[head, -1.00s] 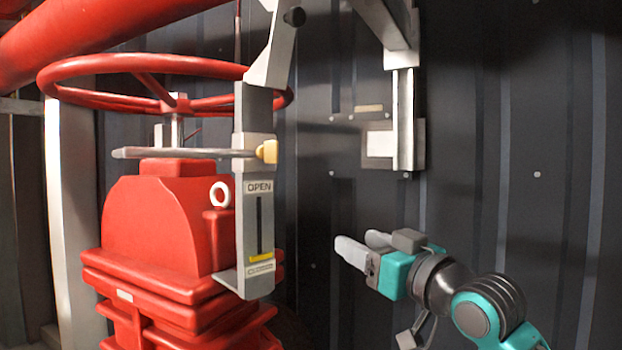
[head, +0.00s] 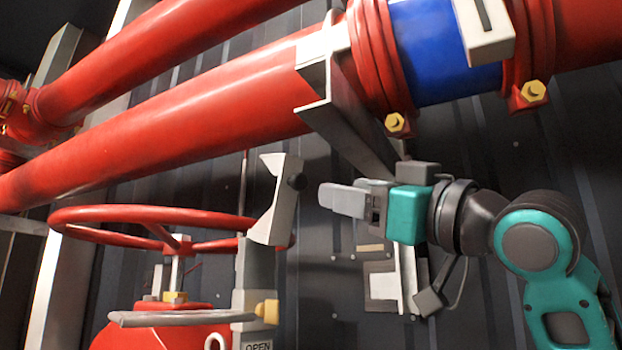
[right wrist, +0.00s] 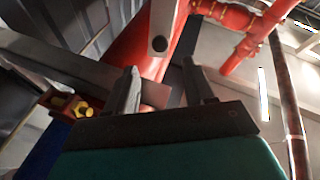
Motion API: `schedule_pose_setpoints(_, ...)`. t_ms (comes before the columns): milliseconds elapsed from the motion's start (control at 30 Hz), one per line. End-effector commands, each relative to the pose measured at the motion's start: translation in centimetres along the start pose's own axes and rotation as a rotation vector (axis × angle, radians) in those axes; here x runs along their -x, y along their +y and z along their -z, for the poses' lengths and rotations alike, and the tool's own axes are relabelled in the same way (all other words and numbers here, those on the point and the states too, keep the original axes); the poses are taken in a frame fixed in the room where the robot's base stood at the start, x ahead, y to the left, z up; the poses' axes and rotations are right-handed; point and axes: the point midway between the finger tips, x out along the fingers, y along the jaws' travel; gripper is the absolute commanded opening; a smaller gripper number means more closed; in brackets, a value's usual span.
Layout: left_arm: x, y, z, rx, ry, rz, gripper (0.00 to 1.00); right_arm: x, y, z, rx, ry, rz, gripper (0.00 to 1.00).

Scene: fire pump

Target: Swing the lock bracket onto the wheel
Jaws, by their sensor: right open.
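The grey lock bracket (head: 274,205) stands tilted up at the top of the grey post with the OPEN label (head: 257,345), beside the right rim of the red handwheel (head: 110,218). It has a dark knob on its right side. My right gripper (head: 340,199) is open and empty, just right of the bracket and apart from it, with its fingers pointing left. In the right wrist view the open fingers (right wrist: 163,95) show, with a dark round knob (right wrist: 160,43) beyond them. My left gripper is not in view.
Large red pipes (head: 190,110) cross above, with a blue band (head: 430,55) and yellow bolts. A grey pipe support (head: 345,120) hangs down close above my right gripper. A metal rod (head: 170,319) lies below the wheel. Dark ribbed wall stands behind.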

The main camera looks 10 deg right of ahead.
Motion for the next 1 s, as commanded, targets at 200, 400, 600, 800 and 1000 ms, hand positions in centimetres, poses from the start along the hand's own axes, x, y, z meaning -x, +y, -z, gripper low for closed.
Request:
schedule_pose_setpoints(200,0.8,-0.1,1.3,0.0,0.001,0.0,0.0,-4.8,0.1,0.2,-0.002,-0.001,0.001,0.54)
schedule_pose_setpoints(400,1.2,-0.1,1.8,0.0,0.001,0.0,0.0,-7.4,0.1,0.1,-0.001,0.0,0.0,0.54)
schedule_pose_setpoints(600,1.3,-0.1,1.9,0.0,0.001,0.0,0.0,-8.3,0.0,0.0,0.001,-0.001,0.0,0.54)
schedule_pose_setpoints(800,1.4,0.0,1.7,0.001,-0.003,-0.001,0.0,-8.3,0.0,0.0,0.001,0.0,0.0,0.54)
schedule_pose_setpoints(1000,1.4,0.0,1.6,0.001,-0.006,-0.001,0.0,-8.3,0.0,0.0,0.001,0.0,0.0,0.38)
